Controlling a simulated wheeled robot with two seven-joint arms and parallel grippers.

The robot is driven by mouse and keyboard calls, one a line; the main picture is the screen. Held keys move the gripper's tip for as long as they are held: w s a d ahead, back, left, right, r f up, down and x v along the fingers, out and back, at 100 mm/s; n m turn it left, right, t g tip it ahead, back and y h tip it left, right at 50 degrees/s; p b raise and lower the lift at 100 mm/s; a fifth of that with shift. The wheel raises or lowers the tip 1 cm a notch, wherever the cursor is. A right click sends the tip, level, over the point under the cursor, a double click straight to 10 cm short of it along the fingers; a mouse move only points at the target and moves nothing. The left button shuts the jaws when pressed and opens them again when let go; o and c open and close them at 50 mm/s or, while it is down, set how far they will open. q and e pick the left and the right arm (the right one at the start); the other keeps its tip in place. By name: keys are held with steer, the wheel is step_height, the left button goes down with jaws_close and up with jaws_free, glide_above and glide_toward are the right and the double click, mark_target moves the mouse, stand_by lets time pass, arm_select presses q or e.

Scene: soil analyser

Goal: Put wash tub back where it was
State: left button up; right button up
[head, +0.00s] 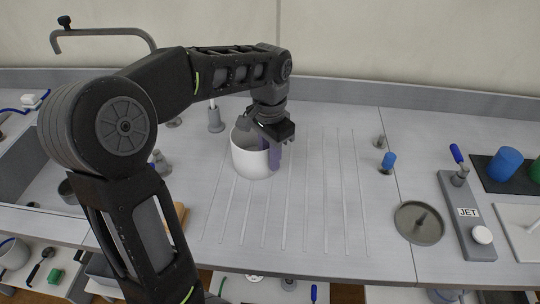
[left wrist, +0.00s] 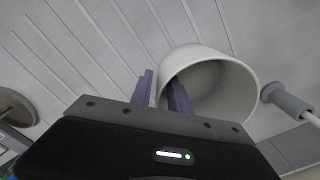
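The wash tub is the white round tub (head: 249,160) over the ribbed drainboard (head: 310,205), left of the picture's middle. My left gripper (head: 269,153) comes down on its right rim, one purple finger inside the tub and one outside. In the left wrist view the fingers (left wrist: 163,92) stand close together with the wall of the tub (left wrist: 225,87) between them; they look shut on it. The tub's mouth tilts in that view. I cannot tell whether its base touches the drainboard. My right gripper is not in view.
A sink (head: 28,165) lies at the far left. A grey round dish (head: 419,223) and a panel marked JET (head: 468,220) stand at the right. A blue-topped piece (head: 388,161) and a grey holder (head: 215,120) stand nearby. The drainboard right of the tub is clear.

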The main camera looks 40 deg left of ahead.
arm_select(q)
steer(key=shift+r, duration=0.2)
step_height(320, 180, up, 7)
steer(key=shift+f+p, duration=0.1)
steer(key=shift+p, duration=0.3)
step_height(320, 180, up, 5)
steer(key=p, duration=0.4)
steer(key=shift+f, duration=0.2)
steer(key=shift+r+p, duration=0.3)
steer(key=shift+f, duration=0.1)
